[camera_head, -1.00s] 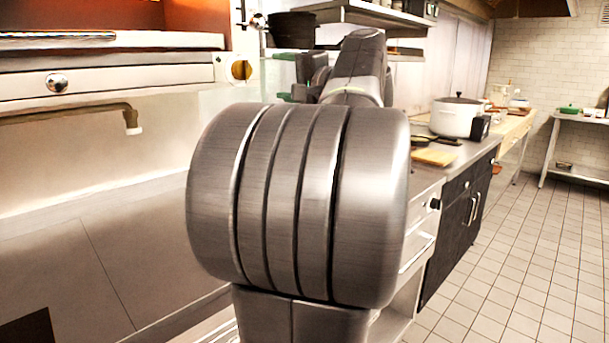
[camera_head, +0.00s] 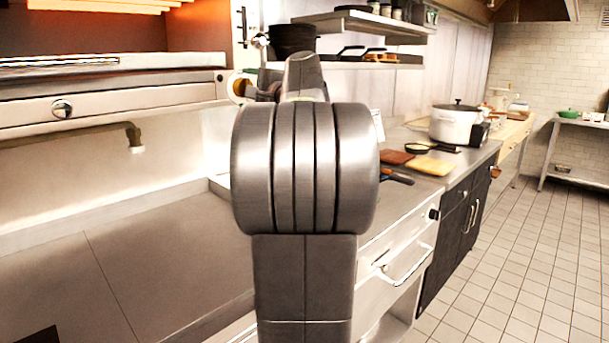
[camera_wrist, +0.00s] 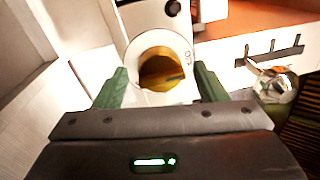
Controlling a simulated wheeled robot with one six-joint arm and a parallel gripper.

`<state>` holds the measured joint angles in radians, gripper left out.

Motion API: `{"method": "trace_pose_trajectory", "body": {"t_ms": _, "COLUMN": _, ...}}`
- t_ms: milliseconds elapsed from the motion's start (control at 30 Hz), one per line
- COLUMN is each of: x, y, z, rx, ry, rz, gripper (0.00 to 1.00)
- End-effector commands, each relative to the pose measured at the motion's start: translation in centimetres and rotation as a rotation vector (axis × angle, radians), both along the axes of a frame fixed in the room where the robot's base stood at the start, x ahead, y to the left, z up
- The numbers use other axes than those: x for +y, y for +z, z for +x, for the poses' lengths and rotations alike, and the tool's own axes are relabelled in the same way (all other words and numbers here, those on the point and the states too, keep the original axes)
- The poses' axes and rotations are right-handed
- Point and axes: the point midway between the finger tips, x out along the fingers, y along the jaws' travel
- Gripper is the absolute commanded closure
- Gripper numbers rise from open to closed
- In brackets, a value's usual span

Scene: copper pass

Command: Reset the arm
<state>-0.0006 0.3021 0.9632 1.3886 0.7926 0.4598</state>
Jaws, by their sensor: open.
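My gripper (camera_wrist: 160,88) shows in the wrist view with its two green fingers wide apart and nothing between them. Beyond the fingers is a yellow-brown knob (camera_wrist: 162,69) on a white panel. The knob lies between the fingers in the picture; I cannot tell how far off it is. In the head view the knob (camera_head: 240,88) is partly hidden at the right end of the oven front.
To the right are a yellow board (camera_head: 432,166), a brown board (camera_head: 396,157), a dark pan (camera_head: 418,149) and a white pot (camera_head: 453,125). Black bowls (camera_head: 292,42) sit beside a shelf (camera_head: 365,24). The tiled floor (camera_head: 530,230) is clear.

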Motion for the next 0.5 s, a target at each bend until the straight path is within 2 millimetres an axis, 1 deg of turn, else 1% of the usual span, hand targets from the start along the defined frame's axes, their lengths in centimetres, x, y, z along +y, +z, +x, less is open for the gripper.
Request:
{"method": "trace_pose_trajectory", "body": {"t_ms": 33, "x": -0.01, "y": 0.54, "z": -0.02, "rx": 0.029, "ry": 0.000, "rz": 0.028, "gripper": 0.35}}
{"method": "trace_pose_trajectory", "body": {"t_ms": 500, "x": 0.02, "y": 0.53, "z": -0.07, "rx": 0.280, "ry": -0.001, "rz": 0.277, "gripper": 0.35}}
